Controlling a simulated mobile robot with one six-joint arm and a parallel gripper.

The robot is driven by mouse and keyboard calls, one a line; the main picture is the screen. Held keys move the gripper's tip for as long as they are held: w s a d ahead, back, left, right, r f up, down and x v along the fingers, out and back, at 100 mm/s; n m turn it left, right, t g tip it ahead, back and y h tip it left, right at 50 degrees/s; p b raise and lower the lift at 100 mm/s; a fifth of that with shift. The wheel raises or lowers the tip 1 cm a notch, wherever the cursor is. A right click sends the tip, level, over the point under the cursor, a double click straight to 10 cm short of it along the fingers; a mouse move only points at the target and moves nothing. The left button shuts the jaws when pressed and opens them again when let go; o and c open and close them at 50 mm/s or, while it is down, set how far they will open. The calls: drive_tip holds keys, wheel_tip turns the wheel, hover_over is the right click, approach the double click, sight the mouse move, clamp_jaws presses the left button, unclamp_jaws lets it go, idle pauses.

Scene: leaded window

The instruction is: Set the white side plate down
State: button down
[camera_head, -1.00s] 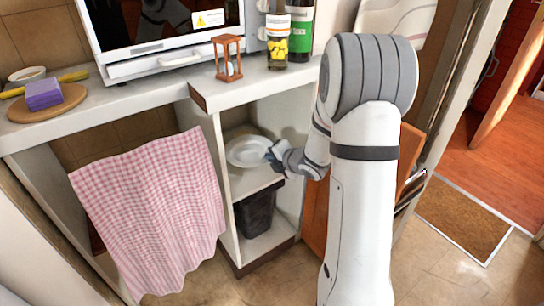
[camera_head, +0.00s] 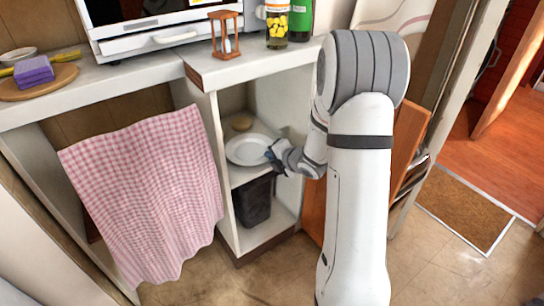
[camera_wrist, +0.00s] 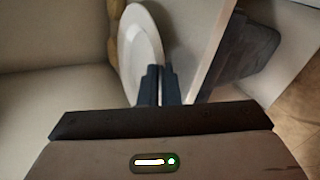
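The white side plate (camera_head: 249,149) is inside the open cabinet compartment, over the middle shelf (camera_head: 252,174), and looks close to level. In the head view I cannot tell whether its underside touches the shelf. My gripper (camera_head: 273,156) is at the plate's right rim. In the wrist view the plate (camera_wrist: 140,48) stands edge-up in the picture, and the two dark fingers of my gripper (camera_wrist: 159,85) are close together around its rim. The exact contact is partly hidden by the fingers.
A tan round item (camera_head: 241,122) sits behind the plate on the shelf. A dark bin (camera_head: 254,201) stands in the compartment below. A pink checked cloth (camera_head: 148,195) hangs to the left. The counter above holds a wooden hourglass (camera_head: 225,38) and jars.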

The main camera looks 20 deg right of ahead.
drive_tip(key=shift+f+b, duration=0.45)
drive_tip(key=shift+b, duration=0.05)
drive_tip(key=c, duration=2.1)
unclamp_jaws()
drive_tip(key=o, duration=0.5)
drive_tip(key=shift+c, duration=0.2)
drive_tip(key=shift+o, duration=0.4)
drive_tip(key=shift+s+f, duration=0.1)
